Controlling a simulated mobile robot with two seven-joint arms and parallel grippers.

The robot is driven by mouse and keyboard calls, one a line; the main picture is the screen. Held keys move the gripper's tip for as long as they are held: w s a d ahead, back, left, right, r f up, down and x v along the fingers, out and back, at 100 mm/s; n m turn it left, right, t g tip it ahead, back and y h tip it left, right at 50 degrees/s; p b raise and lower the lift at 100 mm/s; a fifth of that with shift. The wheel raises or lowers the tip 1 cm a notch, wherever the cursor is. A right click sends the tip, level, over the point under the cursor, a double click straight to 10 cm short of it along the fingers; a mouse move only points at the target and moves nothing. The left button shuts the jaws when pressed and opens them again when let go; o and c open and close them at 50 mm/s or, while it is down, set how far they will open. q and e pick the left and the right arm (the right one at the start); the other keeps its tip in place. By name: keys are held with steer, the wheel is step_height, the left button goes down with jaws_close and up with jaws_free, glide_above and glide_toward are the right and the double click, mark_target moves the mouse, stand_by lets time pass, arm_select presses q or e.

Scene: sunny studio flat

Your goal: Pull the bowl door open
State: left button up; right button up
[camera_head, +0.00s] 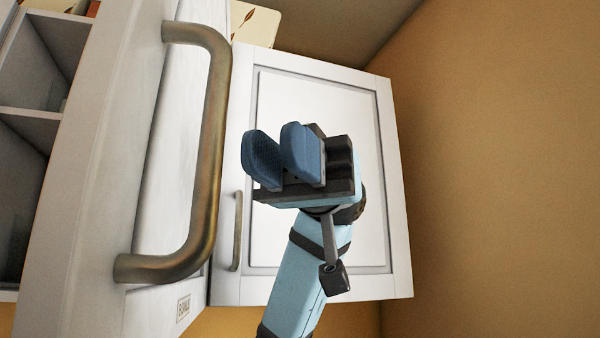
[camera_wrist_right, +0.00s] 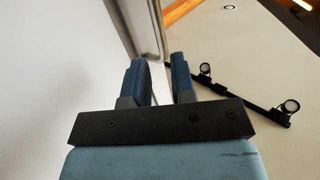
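The near white cabinet door (camera_head: 160,160) stands at the left of the head view and carries a small label (camera_head: 183,308) that seems to read "BOWLS". Its large bronze handle (camera_head: 210,150) runs upright, close to the camera. My right gripper (camera_head: 278,158) is right of this handle, apart from it in the picture, with its two blue fingers parted and nothing seen between them. My left gripper is not in view.
Another white door (camera_head: 325,100) with a small handle (camera_head: 237,230) is behind my right arm. Open shelves (camera_head: 35,115) show at the far left. An orange-brown wall (camera_head: 500,170) fills the right side. Black-railed lamps (camera_wrist_right: 290,105) show in the wrist view.

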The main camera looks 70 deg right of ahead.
steer(key=d, duration=0.5)
steer(key=shift+s+d, duration=0.1)
steer(key=shift+d, duration=0.3)
